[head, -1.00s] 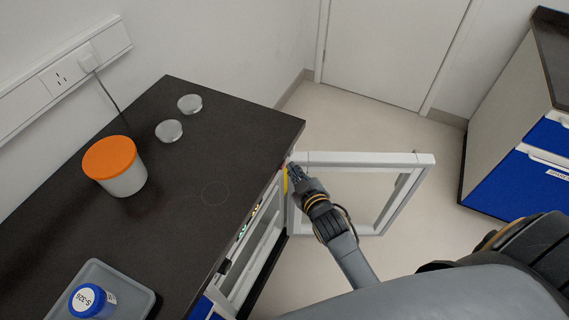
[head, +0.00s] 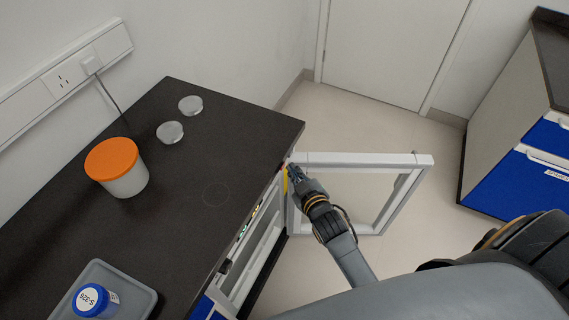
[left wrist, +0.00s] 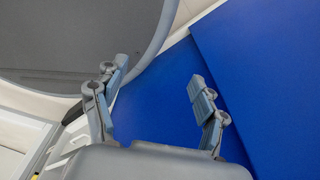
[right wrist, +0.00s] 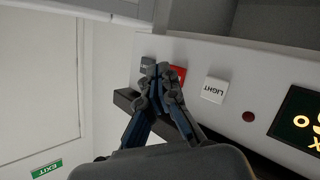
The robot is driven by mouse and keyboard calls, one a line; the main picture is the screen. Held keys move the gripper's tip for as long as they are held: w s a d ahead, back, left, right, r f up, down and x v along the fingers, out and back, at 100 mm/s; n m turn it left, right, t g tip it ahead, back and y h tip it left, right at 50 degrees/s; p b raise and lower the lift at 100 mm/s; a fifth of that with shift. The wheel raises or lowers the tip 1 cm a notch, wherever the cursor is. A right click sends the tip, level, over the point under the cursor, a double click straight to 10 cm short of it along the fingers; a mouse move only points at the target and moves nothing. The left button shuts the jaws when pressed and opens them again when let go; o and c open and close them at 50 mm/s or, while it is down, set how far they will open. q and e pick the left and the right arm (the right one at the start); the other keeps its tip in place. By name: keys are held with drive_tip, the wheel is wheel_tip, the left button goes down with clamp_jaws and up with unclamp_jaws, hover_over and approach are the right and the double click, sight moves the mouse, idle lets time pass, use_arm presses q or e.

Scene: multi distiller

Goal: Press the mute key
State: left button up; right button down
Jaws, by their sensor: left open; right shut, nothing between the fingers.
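The key panel (right wrist: 190,48) fills the top of the right wrist view. It has a grey key (right wrist: 147,63), a red key (right wrist: 178,73) and a white key (right wrist: 214,89) marked LIGHT. I cannot read which key is the mute key; the fingertips partly cover the grey and red ones. My right gripper (right wrist: 161,72) is shut and empty, its tips in front of these two keys; I cannot tell whether they touch. In the head view it is at the cabinet's front edge (head: 291,170). My left gripper (left wrist: 157,80) is open and empty, in front of a blue surface.
A framed door (head: 345,160) stands open beside the cabinet. A dark countertop (head: 215,150) holds an orange-lidded tub (head: 120,180), two small round silvery objects (head: 170,132) and a grey tray (head: 140,292) with a blue-capped bottle (head: 90,298). The floor beyond the door is clear.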

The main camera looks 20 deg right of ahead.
drive_tip(key=s+d+p, duration=0.2)
drive_tip(key=s+d, duration=0.2)
drive_tip(key=shift+s+p, duration=0.2)
drive_tip(key=shift+p, duration=0.15)
idle(0.9)
drive_tip(key=s+a+f+m+g, duration=0.1)
drive_tip(key=s+f+g, duration=0.1)
drive_tip(key=s+f, duration=0.45)
drive_tip(key=s+a+f+g, duration=0.1)
drive_tip(key=s+f+g, duration=0.2)
drive_tip(key=f, duration=0.7)
drive_tip(key=s+a+f+m+g, duration=0.1)
drive_tip(key=s+f+g, duration=0.1)
drive_tip(key=s+f, duration=0.5)
drive_tip(key=s+f+g, duration=0.3)
drive_tip(key=s+f, duration=0.4)
drive_tip(key=s, duration=0.4)
drive_tip(key=s+f+g, duration=0.3)
drive_tip(key=s+f, duration=0.4)
drive_tip(key=s, duration=0.4)
drive_tip(key=shift+d+m+g, duration=0.25)
drive_tip(key=shift+m+g, duration=0.05)
drive_tip(key=shift+m, duration=0.1)
